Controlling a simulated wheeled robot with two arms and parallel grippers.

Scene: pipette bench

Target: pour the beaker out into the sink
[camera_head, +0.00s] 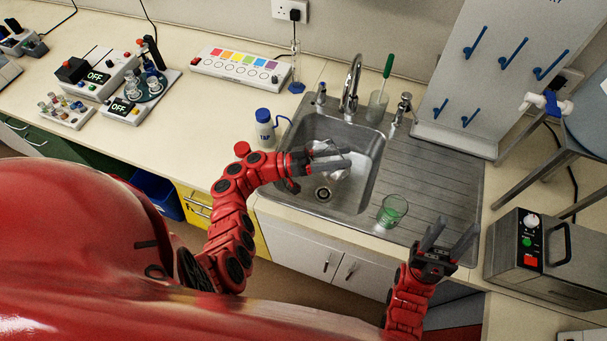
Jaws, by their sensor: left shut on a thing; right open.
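My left gripper (321,166) reaches over the sink basin (367,168) and is shut on a pale, glassy thing (328,151). It looks like a beaker, partly hidden by the fingers; its tilt and contents cannot be made out. My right gripper (454,238) is open and empty, in front of the drainer and to the right of the green vessel.
A tap (351,82) rises behind the basin, with a container holding a green-handled brush (388,66) beside it. A wash bottle (264,126) stands left of the sink. A pegboard (470,110) stands behind the drainer, and a grey device (530,255) is at right.

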